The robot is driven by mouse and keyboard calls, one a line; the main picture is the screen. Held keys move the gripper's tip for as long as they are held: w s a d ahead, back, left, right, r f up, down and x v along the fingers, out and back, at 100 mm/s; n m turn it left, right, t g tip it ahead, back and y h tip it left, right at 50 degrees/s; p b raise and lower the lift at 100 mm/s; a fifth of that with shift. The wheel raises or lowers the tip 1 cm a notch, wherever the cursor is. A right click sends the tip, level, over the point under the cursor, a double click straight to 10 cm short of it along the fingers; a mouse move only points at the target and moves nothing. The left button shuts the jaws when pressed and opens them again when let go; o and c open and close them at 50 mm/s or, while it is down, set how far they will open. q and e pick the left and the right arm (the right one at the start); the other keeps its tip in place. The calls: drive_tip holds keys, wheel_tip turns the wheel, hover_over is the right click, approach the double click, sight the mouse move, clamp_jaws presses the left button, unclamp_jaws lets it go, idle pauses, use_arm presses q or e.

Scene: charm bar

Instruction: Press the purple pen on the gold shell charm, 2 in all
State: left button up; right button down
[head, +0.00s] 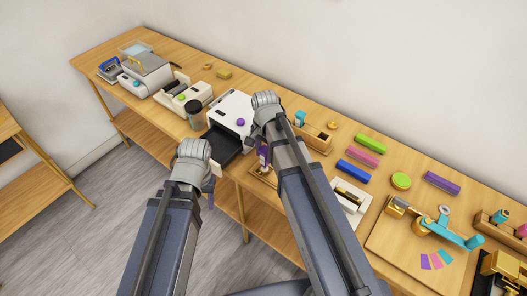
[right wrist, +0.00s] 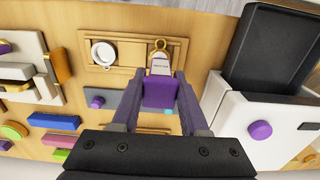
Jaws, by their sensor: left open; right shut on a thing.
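My right gripper (head: 263,150) is shut on the purple pen (right wrist: 160,93), a blocky purple piece between its fingers in the right wrist view. A pale, lettered part shows just beyond the purple block. A gold ring-shaped piece (right wrist: 160,44) shows beyond that, at the wooden tray (right wrist: 128,69); I cannot tell whether it is the gold shell charm or whether the pen touches it. A round white piece (right wrist: 103,53) lies in the tray's left part. My left gripper (head: 209,186) is open, in front of the table edge beside the black drawer.
A white machine (head: 234,108) with a purple knob and an open black drawer (head: 222,145) stands left of my right arm. Coloured blocks (head: 356,171) and a gold-and-blue press (head: 432,228) stand to the right. More machines (head: 147,72) stand at the far left.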

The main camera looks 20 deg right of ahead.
wheel_tip(320, 180, up, 7)
drive_tip(key=p, duration=0.7)
idle(0.4)
